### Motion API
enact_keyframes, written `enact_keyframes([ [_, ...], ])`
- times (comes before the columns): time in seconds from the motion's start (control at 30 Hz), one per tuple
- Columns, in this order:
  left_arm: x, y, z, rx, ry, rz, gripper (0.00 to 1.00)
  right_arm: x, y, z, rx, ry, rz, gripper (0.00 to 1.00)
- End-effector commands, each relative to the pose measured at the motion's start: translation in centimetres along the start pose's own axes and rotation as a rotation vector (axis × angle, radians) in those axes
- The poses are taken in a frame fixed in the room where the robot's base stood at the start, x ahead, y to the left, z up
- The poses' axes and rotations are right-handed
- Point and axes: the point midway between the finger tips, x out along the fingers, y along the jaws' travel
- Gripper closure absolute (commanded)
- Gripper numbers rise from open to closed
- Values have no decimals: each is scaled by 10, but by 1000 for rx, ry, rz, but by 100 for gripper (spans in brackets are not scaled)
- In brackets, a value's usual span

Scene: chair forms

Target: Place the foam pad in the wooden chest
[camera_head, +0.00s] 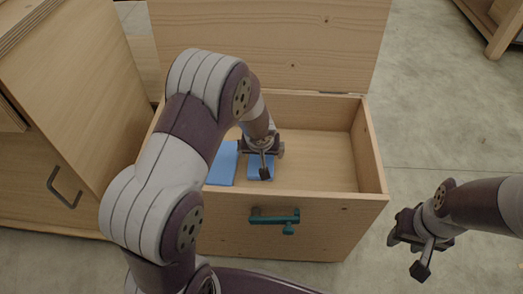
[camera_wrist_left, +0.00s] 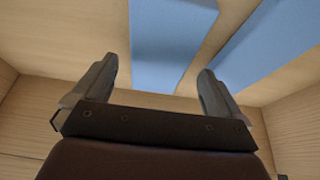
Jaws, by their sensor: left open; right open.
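The wooden chest (camera_head: 290,220) stands open in front of me, with its lid raised at the back. Two flat blue foam pads lie inside it, one on the left (camera_head: 222,165) and one (camera_head: 254,172) under my left gripper (camera_head: 263,164). My left gripper is open, reaching down into the chest. In the left wrist view, one blue pad (camera_wrist_left: 170,45) shows between the spread fingers (camera_wrist_left: 158,68), and the other pad (camera_wrist_left: 268,55) lies to the right. My left arm hides part of the chest. My right gripper (camera_head: 407,250) is open and empty, outside the chest to the right.
A teal handle (camera_head: 274,219) is on the chest's front. A wooden cabinet (camera_head: 75,110) with a dark handle stands close on the left. Another wooden piece of furniture (camera_head: 490,25) is at the far right. The right part of the chest's inside and the floor on the right are clear.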

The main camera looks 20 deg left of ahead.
Motion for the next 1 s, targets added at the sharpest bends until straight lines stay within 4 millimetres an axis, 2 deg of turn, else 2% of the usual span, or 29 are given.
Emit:
enact_keyframes([
  [0.03,-23,0,-4,0,2,1,0,-16,0,-2,0,1,0,57],
  [0.2,-67,0,-4,1,1,0,0,-39,0,-5,0,1,0,57],
  [0.47,-104,-5,3,15,-14,-8,0,-50,0,-6,0,0,0,57],
  [0.57,-140,-22,28,89,-87,-24,0,-50,0,-6,0,0,0,57],
  [0.6,-156,-28,44,129,-126,-19,0,-49,0,-6,0,0,0,57],
  [0.73,-194,-39,92,239,-233,36,0,-49,0,-6,0,0,0,57],
  [0.83,-206,-40,112,282,-269,72,0,-49,0,-6,0,0,0,57],
  [1.0,-207,-40,115,293,-276,78,0,-49,0,-6,0,0,0,57],
])
